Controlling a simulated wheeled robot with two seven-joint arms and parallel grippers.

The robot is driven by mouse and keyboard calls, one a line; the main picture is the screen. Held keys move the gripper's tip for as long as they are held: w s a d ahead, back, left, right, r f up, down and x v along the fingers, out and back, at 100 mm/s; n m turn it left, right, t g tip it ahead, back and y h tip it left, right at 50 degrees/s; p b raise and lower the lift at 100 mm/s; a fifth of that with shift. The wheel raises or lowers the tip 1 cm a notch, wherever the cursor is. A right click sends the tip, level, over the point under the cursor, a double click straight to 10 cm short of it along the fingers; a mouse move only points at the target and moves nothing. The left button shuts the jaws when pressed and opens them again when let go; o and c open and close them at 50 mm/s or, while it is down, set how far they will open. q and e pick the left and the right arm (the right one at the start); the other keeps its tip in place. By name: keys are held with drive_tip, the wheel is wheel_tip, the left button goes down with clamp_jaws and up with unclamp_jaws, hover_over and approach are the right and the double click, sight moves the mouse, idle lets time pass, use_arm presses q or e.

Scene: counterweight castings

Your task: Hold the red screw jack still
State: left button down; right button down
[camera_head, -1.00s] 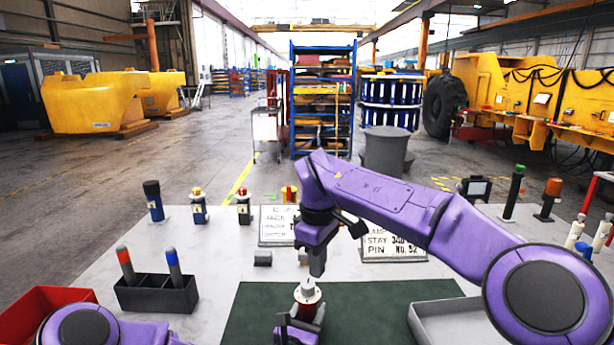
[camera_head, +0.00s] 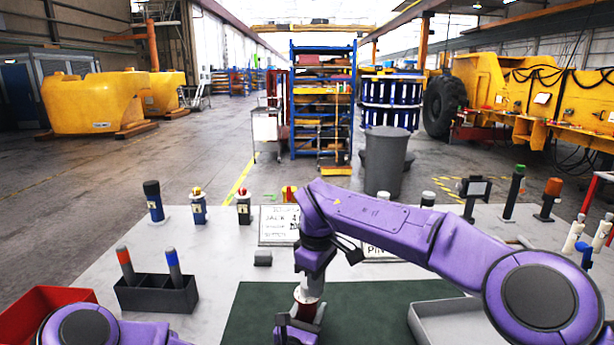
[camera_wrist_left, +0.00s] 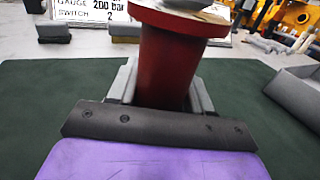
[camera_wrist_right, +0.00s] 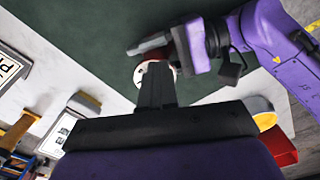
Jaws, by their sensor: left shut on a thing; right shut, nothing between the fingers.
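The red screw jack (camera_head: 305,311) stands on the green mat (camera_head: 380,310) at the front of the table. Its pale round top shows in the head view, and its red body (camera_wrist_left: 168,68) fills the middle of the left wrist view. My left gripper (camera_head: 297,330) is shut around the red body, a finger on each side. My right gripper (camera_head: 312,280) is shut and empty, pointing down right over the jack's top. In the right wrist view its closed fingers (camera_wrist_right: 155,85) partly cover the pale top (camera_wrist_right: 143,73); I cannot tell whether they touch it.
A black holder (camera_head: 157,298) with a red-topped and a blue-topped piece stands left, near a red bin (camera_head: 45,302). A grey tray (camera_head: 440,318) lies right of the mat. My right arm crosses above the table.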

drive_tip(key=shift+w+d, duration=0.1)
drive_tip(key=shift+w, duration=0.1)
drive_tip(key=shift+w+d, duration=0.3)
drive_tip(key=shift+w, duration=0.15)
drive_tip(key=shift+w+d, duration=0.1)
drive_tip(key=shift+w, duration=0.45)
idle(0.4)
drive_tip(key=shift+d, duration=0.35)
drive_tip(key=shift+r, duration=2.95)
drive_tip(key=shift+s, duration=0.1)
